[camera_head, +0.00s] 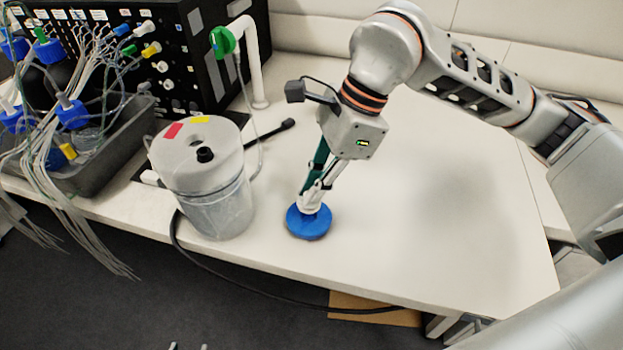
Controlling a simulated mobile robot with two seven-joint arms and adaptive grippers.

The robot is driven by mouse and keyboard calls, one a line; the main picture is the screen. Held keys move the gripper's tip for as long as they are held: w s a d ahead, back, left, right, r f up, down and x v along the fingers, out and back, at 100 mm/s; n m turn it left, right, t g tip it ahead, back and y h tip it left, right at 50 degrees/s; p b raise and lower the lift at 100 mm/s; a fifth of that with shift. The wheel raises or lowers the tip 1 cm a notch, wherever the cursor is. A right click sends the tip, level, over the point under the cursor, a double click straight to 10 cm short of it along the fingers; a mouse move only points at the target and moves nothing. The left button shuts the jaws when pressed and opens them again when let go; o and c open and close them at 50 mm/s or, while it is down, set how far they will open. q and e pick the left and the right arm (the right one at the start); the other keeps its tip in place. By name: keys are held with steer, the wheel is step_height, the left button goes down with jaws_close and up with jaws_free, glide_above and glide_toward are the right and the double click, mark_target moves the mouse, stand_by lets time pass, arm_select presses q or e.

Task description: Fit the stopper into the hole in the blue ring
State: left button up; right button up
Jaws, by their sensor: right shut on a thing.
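The blue ring (309,223) lies flat on the white bench, near its front edge. My right gripper (311,197) points down over the ring from above and is shut on a small white piece, which looks like the stopper (309,208). The stopper is at the middle of the ring, where its lower end meets the blue top. The fingers partly cover it, and I cannot tell whether it is inside the hole or only resting over it. My left gripper is not clearly seen.
A clear vessel with a white lid (196,155) stands left of the ring. A grey tray (112,160) with bottles and tubing is further left, before a black panel (185,50). A black cable (215,268) hangs below the bench edge. The bench right of the ring is clear.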

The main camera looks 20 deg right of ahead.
steer(key=shift+f, duration=0.3)
stand_by(0.8)
steer(key=shift+f+b, duration=1.05)
steer(key=shift+f, duration=0.35)
steer(key=o, duration=0.9)
steer(key=shift+r, duration=0.1)
steer(key=v, duration=1.1)
steer(key=shift+d+r, duration=0.15)
steer(key=shift+r, duration=0.25)
